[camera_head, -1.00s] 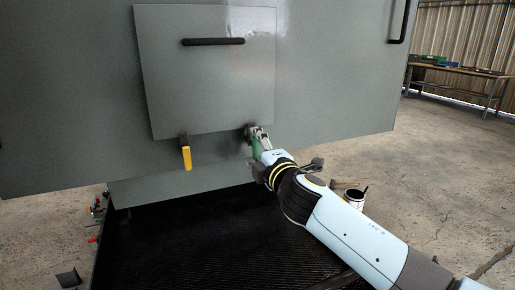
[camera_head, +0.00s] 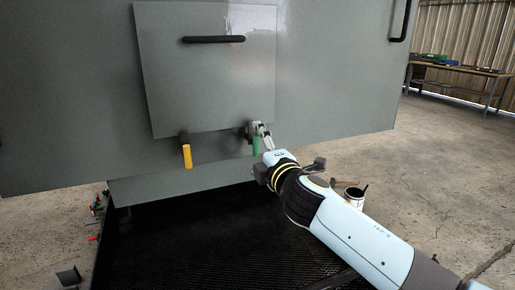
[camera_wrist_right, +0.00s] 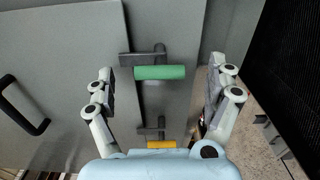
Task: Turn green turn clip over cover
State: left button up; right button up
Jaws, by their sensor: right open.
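The green turn clip (camera_head: 256,146) sits below the lower right corner of the grey cover (camera_head: 205,90), its handle hanging down. My right gripper (camera_head: 259,135) is at the clip. In the right wrist view, my right gripper (camera_wrist_right: 160,82) is open, with one finger on each side of the green handle (camera_wrist_right: 160,72) and a gap on both sides. The clip's dark bracket lies near the cover edge. A yellow clip (camera_head: 187,155) hangs below the cover's lower left part. My left gripper is not in view.
The cover has a black handle (camera_head: 214,39) near its top and lies against the large grey enclosure (camera_head: 335,90). A black mesh surface (camera_head: 205,235) lies below. A workbench (camera_head: 460,70) is far back.

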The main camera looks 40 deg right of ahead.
jog(key=v, duration=1.1)
jog(key=shift+s, duration=0.15)
notch_tip(320, 180, down, 26)
jog(key=s+d+m+g+b, duration=0.1)
jog(key=s+m+g+b, duration=0.2)
jog(key=b, duration=0.4)
jog(key=s+f+m+g+y+b, duration=0.1)
jog(key=s+f+g, duration=0.3)
jog(key=f, duration=0.5)
jog(key=s+f+m+g+y+b, duration=0.15)
jog(key=s+f, duration=0.35)
jog(key=f, duration=0.5)
jog(key=s+a+f+m+g+b, duration=0.1)
jog(key=s+f+m+g, duration=0.1)
jog(key=s+f, duration=0.4)
jog(key=s+a+f+m+g+b, duration=0.1)
jog(key=s+f+m+g, duration=0.2)
jog(key=s+f, duration=0.4)
jog(key=s+a+f+m+g+y+b, duration=0.1)
jog(key=s+f+m+g, duration=0.2)
jog(key=s, duration=1.4)
notch_tip(320, 180, down, 4)
jog(key=shift+s+r+m, duration=0.1)
jog(key=shift+s+m, duration=0.2)
jog(key=shift+m, duration=0.45)
